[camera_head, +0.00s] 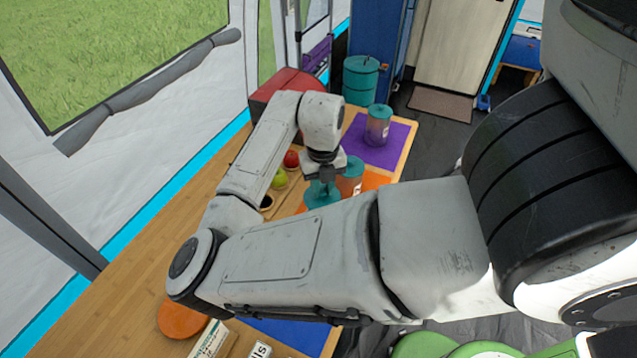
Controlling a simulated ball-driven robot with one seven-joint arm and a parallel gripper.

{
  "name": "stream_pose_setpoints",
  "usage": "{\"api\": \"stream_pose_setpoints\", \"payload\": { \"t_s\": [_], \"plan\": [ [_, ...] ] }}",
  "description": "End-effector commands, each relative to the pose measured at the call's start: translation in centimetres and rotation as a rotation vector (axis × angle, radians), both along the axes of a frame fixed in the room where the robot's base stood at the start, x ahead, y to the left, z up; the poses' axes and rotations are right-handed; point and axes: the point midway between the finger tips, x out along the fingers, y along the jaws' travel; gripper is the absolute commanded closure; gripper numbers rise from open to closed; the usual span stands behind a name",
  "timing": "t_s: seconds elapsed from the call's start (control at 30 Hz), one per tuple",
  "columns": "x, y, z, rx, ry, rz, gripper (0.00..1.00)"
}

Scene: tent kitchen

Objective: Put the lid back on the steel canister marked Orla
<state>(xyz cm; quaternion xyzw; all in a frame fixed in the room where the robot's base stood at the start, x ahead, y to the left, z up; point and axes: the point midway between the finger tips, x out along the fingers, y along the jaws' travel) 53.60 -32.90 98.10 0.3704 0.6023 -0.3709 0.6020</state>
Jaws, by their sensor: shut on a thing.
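My gripper (323,181) points down over the table and is shut on a teal lid (322,195). Whether the lid touches anything below it cannot be seen. A canister (350,178) with a teal top stands just right of my gripper, partly hidden by my arm. Another canister (378,127) with a teal top stands farther back on the purple mat (395,150). No name is readable on either canister, so I cannot tell which is marked Orla.
Red and green fruits (279,179) lie left of my gripper. A red box (288,84) stands behind. An orange mat (375,181) lies to the right. An orange round thing (182,318) and lettered blocks are at the front. The wooden table (125,290) is bare at left.

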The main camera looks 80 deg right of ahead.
Motion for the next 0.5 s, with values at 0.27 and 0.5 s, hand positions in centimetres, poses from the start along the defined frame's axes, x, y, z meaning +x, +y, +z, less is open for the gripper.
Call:
{"api": "stream_pose_setpoints", "payload": {
  "t_s": [0.27, 0.5],
  "plan": [
    [0.1, 0.0, -1.8, 0.000, -0.001, 0.005, 1.00],
    [0.0, 0.0, -4.0, 0.001, 0.000, 0.006, 1.00]
  ]
}}
